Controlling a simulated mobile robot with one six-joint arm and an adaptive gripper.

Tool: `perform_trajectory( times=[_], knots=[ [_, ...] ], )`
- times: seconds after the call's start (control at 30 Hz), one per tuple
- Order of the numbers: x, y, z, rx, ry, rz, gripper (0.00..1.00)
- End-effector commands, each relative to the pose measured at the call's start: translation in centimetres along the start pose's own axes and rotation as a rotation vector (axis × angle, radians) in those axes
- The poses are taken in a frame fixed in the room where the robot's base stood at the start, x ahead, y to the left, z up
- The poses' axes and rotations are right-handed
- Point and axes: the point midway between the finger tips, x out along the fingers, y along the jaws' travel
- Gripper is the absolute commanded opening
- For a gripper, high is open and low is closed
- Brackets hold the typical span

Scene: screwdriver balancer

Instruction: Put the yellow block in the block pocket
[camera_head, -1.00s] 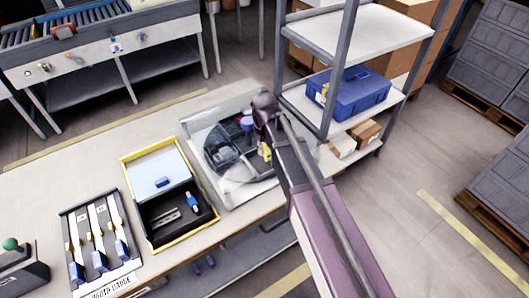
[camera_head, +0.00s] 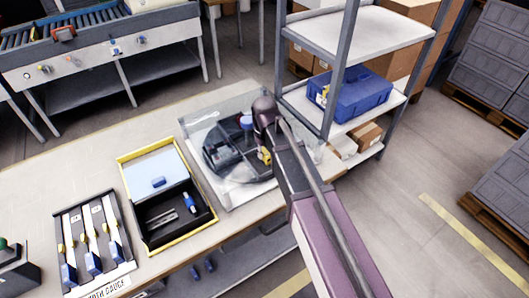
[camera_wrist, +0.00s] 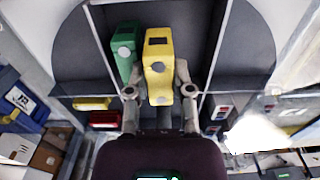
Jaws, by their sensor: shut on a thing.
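The yellow block (camera_wrist: 158,60) is between the two fingers of my gripper (camera_wrist: 159,92) in the wrist view, with a grey round spot on its face. It also shows small in the head view (camera_head: 265,156), below the end of my arm. A green block (camera_wrist: 126,50) stands just left of it in the wrist view. Both are over a dark round tray (camera_wrist: 262,62) with dividers, inside a clear-walled housing (camera_head: 192,122) on the workbench. I cannot tell which compartment is the block pocket, nor whether the yellow block touches the tray floor.
A yellow-rimmed box (camera_head: 125,180) with a pale lid and a dark compartment stands left of the housing. A shelf rack (camera_head: 330,105) with a blue bin (camera_head: 360,93) stands close on the right.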

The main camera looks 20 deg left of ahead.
Motion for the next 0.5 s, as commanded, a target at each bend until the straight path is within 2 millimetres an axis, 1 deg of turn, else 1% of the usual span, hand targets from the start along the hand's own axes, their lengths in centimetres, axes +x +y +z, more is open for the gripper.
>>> perform_trajectory(
  times=[0.03,0.5],
  knots=[
    [0.3,0.0,0.1,0.001,-0.003,-0.001,0.0],
    [1.5,0.0,0.3,0.002,-0.006,-0.003,0.0]
  ],
)
